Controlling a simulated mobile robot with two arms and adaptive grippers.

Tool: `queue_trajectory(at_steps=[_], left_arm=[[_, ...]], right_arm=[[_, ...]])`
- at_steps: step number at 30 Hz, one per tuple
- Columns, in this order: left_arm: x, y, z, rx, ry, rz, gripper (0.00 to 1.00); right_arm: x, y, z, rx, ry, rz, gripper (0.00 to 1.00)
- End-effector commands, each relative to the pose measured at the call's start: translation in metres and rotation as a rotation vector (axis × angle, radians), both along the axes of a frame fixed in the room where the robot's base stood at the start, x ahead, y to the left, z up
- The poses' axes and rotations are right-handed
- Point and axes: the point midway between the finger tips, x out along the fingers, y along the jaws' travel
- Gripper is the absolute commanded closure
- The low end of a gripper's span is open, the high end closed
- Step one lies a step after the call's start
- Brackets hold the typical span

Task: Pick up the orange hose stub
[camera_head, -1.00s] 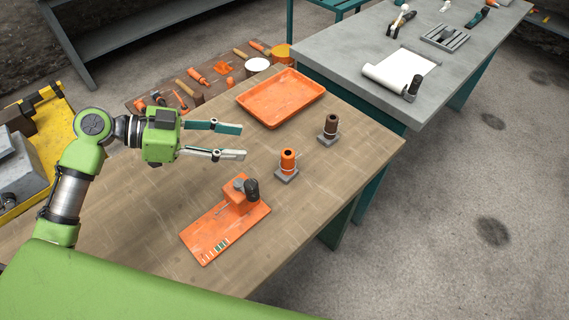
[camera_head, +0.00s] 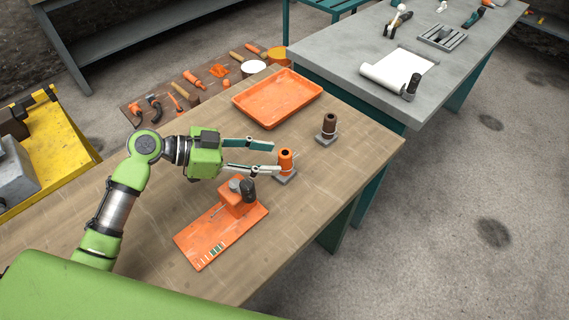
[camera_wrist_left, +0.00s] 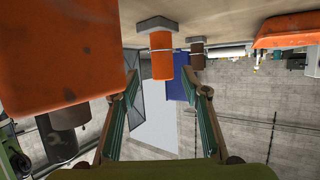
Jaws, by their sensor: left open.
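The orange hose stub (camera_head: 286,158) stands upright on a small grey base (camera_head: 287,178) on the wooden table. My left gripper (camera_head: 275,159) is open, its fingertips reaching to the left side of the stub. In the left wrist view, which is upside down, the stub (camera_wrist_left: 162,58) appears between the two open fingers (camera_wrist_left: 166,88), near their tips. I cannot tell whether the fingers touch it. My right gripper is not in view.
A brown stub (camera_head: 329,126) stands on its own base behind. An orange fixture (camera_head: 236,200) on an orange plate (camera_head: 205,243) lies close below my left gripper. An orange tray (camera_head: 277,97) lies at the back. The table's right side is clear.

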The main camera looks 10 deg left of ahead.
Motion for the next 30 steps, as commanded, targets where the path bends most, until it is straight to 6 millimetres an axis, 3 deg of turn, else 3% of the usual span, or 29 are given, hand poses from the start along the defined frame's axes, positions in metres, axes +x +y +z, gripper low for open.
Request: queue_trajectory(at_steps=[7,13,22,23,27,30], left_arm=[[0.012,-0.020,-0.001,-0.004,0.001,0.000,0.58],[0.024,-0.041,-0.013,-0.003,0.001,0.001,0.58],[0.026,-0.046,-0.018,0.001,-0.001,0.001,0.58],[0.026,-0.046,-0.018,0.001,-0.001,0.001,0.63],[0.026,-0.045,-0.018,0.001,0.000,0.001,1.00],[0.026,-0.045,-0.018,0.001,-0.002,0.001,1.00]], right_arm=[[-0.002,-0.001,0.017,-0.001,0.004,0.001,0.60],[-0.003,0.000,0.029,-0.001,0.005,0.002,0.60],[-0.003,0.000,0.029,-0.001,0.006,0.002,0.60],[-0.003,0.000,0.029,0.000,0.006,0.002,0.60],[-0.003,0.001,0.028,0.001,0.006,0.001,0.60],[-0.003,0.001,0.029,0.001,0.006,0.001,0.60]])
